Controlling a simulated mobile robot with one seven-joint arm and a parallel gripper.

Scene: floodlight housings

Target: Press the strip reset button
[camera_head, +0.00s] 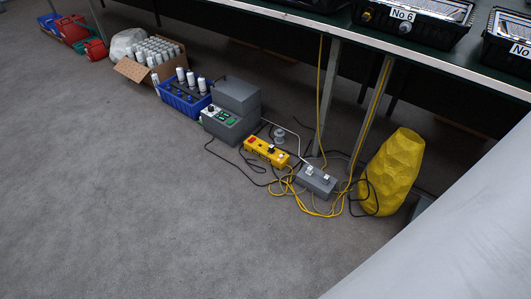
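A yellow strip-like box (257,149) with dark fittings and dark markings on its side lies on the floor near the middle. A grey strip-like box (306,181) with two white plug-like pieces on top lies to its right, among yellow and black cables. I cannot tell which of the two carries the reset button; the button is too small to make out.
A grey control unit (238,96), a blue crate (187,105) and a cardboard box (133,71) stand to the left. A yellow faceted object (392,172) stands right, near table legs. A bench (420,48) overhangs behind. A large pale surface blocks the lower right. Front floor (150,220) is clear.

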